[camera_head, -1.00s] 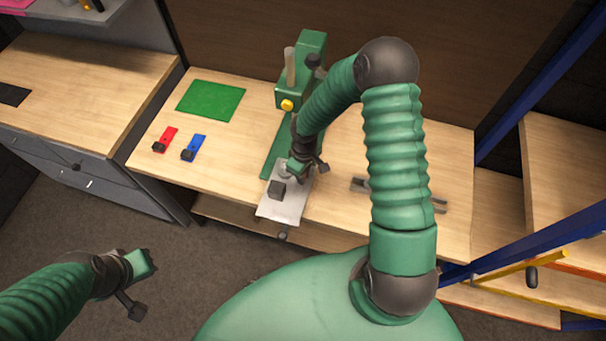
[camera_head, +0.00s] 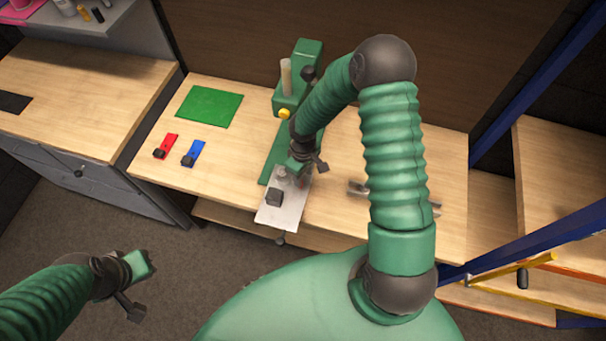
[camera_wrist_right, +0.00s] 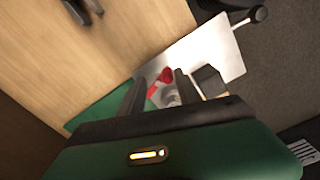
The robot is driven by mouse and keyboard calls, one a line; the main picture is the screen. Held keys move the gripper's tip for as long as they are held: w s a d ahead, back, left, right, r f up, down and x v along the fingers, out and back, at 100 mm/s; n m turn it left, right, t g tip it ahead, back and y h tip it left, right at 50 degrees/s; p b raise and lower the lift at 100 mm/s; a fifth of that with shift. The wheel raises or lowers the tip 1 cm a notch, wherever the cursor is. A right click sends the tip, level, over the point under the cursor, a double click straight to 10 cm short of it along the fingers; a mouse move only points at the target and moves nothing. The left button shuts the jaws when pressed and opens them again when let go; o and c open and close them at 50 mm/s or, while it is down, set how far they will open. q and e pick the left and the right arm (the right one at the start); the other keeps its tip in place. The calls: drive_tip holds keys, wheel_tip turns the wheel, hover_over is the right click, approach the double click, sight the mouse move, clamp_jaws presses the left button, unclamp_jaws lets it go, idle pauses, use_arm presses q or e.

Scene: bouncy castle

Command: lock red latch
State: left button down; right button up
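A small red part (camera_wrist_right: 160,80), which looks like the red latch, is on a bare metal plate (camera_wrist_right: 210,48) beside a grey round piece and a dark block (camera_wrist_right: 209,81). In the head view the plate (camera_head: 278,216) is at the front of a green press-like machine (camera_head: 299,80), and my gripper mostly hides the red part. My right gripper (camera_wrist_right: 158,90) has its two dark fingers apart over the plate, with the red part showing in the gap between them. Contact cannot be told. My left gripper (camera_head: 145,265) hangs at lower left, away from the table; its fingers are unclear.
A red piece (camera_head: 170,140) and a blue piece (camera_head: 197,148), each with a dark block, lie on the table left of the machine. A green sheet (camera_head: 208,105) lies behind them. Metal parts lie right of the machine, partly behind my arm. A blue frame (camera_head: 495,125) stands at right.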

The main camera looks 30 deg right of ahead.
wheel_tip(320, 180, up, 16)
drive_tip(key=p, duration=1.3)
drive_tip(key=shift+w, duration=0.1)
idle(0.3)
drive_tip(key=s+a+r+b, duration=0.2)
drive_tip(key=s+a+b, duration=0.1)
drive_tip(key=s, duration=0.3)
drive_tip(key=s+a+r+b, duration=0.2)
drive_tip(key=s+a+b, duration=0.1)
drive_tip(key=s+a, duration=0.2)
drive_tip(key=s, duration=0.2)
drive_tip(key=shift+s+a+r, duration=0.3)
drive_tip(key=shift+r, duration=0.05)
drive_tip(key=shift+d, duration=0.1)
